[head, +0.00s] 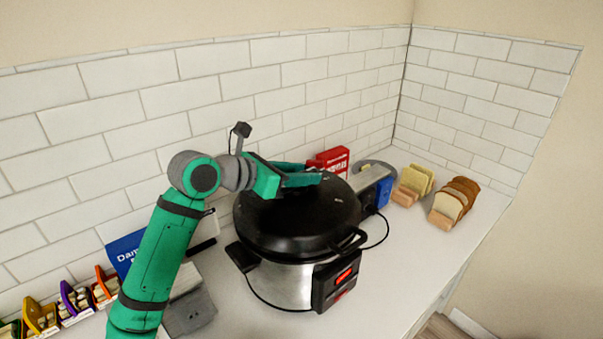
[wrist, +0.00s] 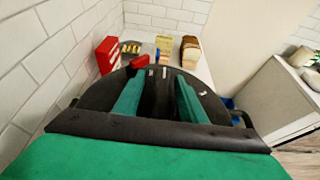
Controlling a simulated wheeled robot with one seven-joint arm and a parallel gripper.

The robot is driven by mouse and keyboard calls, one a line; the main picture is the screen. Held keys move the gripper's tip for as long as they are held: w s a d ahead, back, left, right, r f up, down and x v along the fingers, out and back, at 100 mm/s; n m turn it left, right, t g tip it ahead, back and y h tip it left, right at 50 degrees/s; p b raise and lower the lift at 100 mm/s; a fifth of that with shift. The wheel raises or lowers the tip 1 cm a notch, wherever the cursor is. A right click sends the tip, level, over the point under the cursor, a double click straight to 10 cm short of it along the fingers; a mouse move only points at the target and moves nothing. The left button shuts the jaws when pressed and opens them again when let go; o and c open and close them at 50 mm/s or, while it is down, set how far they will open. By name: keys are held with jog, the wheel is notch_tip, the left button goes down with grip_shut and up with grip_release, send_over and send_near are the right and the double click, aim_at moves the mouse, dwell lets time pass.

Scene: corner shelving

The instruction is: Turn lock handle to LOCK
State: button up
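A cooker with a steel body (head: 285,283) and a black domed lid (head: 290,222) stands on the counter. My gripper (head: 308,174) reaches over the top of the lid from the left. In the wrist view my gripper's two green fingers (wrist: 160,84) are apart, with a dark shape between them over the lid (wrist: 103,97). I cannot tell whether this shape is the lock handle or whether the fingers touch it. Small white marks show on the lid near the fingertips, too small to read. The top of the lid is partly hidden by my gripper in the head view.
A red box (head: 330,160) and a grey-and-blue appliance (head: 375,187) stand behind the cooker. Bread slices (head: 455,200) stand at the back right. Small coloured racks (head: 75,300) and a blue box (head: 124,250) are at left. Tiled walls close the corner. The front right counter is clear.

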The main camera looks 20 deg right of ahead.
jog(key=shift+s+d, duration=0.15)
jog(key=shift+d, duration=0.15)
jog(key=shift+c, duration=1.3)
jog(key=c, duration=0.6)
jog(key=shift+a, duration=0.2)
grip_shut()
jog(key=shift+a, duration=0.3)
